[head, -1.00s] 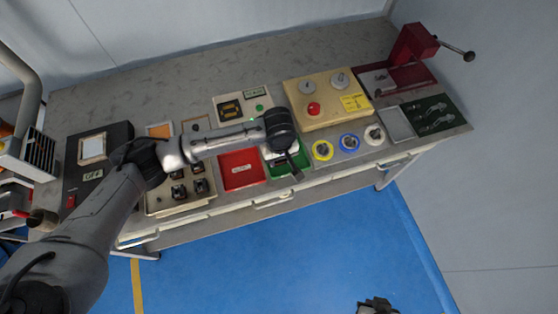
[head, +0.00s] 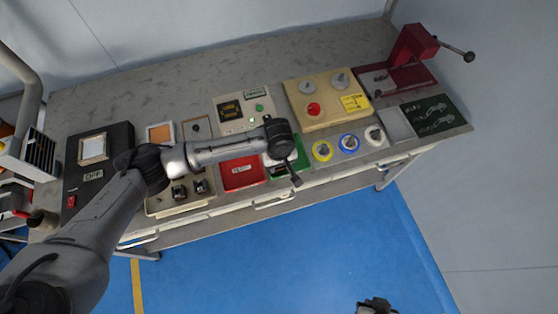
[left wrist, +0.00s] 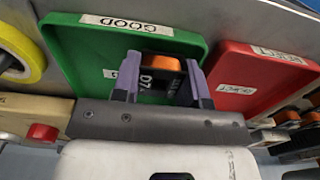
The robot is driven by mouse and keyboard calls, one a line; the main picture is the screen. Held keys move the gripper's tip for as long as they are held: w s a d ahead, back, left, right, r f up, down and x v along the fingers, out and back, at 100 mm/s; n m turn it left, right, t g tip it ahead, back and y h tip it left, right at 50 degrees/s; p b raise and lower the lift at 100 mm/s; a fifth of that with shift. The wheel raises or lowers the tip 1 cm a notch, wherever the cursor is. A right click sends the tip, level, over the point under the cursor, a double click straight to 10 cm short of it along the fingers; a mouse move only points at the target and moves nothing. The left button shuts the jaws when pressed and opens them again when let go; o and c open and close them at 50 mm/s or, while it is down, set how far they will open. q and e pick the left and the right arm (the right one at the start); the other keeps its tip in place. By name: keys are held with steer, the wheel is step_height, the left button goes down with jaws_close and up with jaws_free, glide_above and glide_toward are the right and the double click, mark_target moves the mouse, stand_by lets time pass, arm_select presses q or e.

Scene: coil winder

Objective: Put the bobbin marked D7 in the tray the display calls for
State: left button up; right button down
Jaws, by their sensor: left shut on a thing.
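My left gripper (left wrist: 163,78) is shut on the bobbin marked D7 (left wrist: 157,65), which has an orange winding and a dark flange with a pale D7 mark. In the left wrist view the bobbin is over the green tray (left wrist: 72,50), whose rim reads GOOD. Whether it touches the tray floor I cannot tell. The red tray (left wrist: 235,65), with REJECT on its label, lies beside the green one. In the head view my left wrist hides much of the green tray (head: 302,160). The red tray (head: 240,182) is to its left. My right gripper (head: 377,306) shows partly at the bottom edge.
Bobbins with yellow (head: 322,151), blue (head: 349,142) and white (head: 375,136) rings stand right of the green tray. A dark panel (head: 230,110) has small amber markings, unreadable here. A beige box with a red button (head: 313,109) and a red winder (head: 412,45) stand behind.

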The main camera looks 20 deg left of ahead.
arm_select(q)
steer(key=o, duration=0.8)
steer(key=shift+c, duration=0.2)
steer(key=shift+o, duration=1.2)
steer(key=shift+w+d, duration=0.15)
arm_select(e)
steer(key=shift+w+d, duration=0.1)
steer(key=shift+d, duration=0.15)
arm_select(q)
steer(key=shift+r, duration=0.1)
steer(key=shift+r+b, duration=0.15)
steer(key=shift+b, duration=0.15)
step_height(320, 180, up, 13)
steer(key=p, duration=0.2)
steer(key=shift+p, duration=0.35)
arm_select(e)
step_height(320, 180, up, 2)
steer(key=shift+a+r, duration=0.1)
steer(key=shift+a, duration=0.05)
